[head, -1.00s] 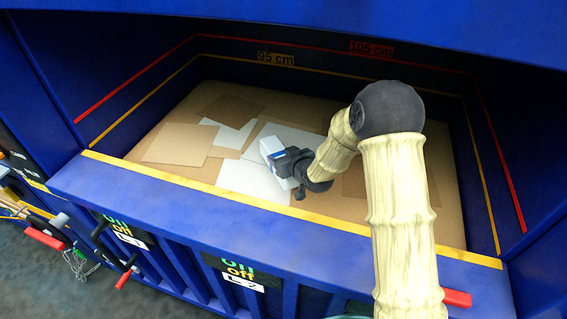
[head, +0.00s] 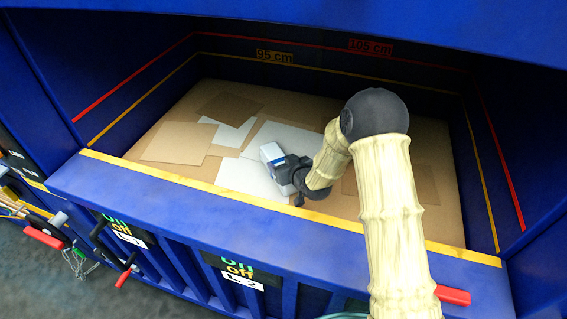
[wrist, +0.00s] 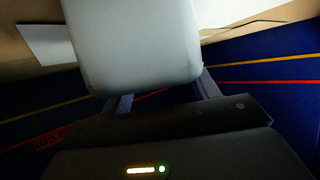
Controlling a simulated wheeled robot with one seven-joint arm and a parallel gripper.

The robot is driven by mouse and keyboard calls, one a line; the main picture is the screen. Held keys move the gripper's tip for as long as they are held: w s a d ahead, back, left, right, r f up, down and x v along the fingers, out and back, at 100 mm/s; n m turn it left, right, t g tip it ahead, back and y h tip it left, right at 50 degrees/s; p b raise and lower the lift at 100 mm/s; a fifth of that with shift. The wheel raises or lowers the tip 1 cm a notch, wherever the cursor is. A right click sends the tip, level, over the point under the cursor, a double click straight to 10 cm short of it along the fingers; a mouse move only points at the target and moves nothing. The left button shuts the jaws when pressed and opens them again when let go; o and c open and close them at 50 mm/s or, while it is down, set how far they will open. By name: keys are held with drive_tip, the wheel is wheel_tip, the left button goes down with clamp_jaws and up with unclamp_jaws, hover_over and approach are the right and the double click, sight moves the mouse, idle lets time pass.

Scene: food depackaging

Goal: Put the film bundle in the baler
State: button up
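In the wrist view the bundle (wrist: 135,45) fills the upper middle as a smooth grey-white block between two fingers. My gripper (head: 284,168) is shut on it and holds it inside the opening of the blue baler (head: 150,190), over the cardboard layer. The gripper (wrist: 160,95) also shows in the wrist view, its fingertips hidden by the bundle. I cannot tell whether the bundle touches the cardboard.
Flat brown and white sheets (head: 180,143) lie on the baler's cardboard floor (head: 330,110). The front sill (head: 200,185) with its yellow edge runs below my arm. Side walls with red and yellow lines close in left and right. Red-handled latches (head: 125,275) stick out in front.

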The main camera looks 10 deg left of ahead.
drive_tip(key=o, duration=0.3)
drive_tip(key=shift+o, duration=0.2)
drive_tip(key=shift+r, duration=0.1)
drive_tip(key=shift+d+r, duration=0.1)
drive_tip(key=b+v, duration=0.1)
drive_tip(key=v, duration=0.6)
drive_tip(key=shift+s+r, duration=0.1)
drive_tip(key=shift+s, duration=0.15)
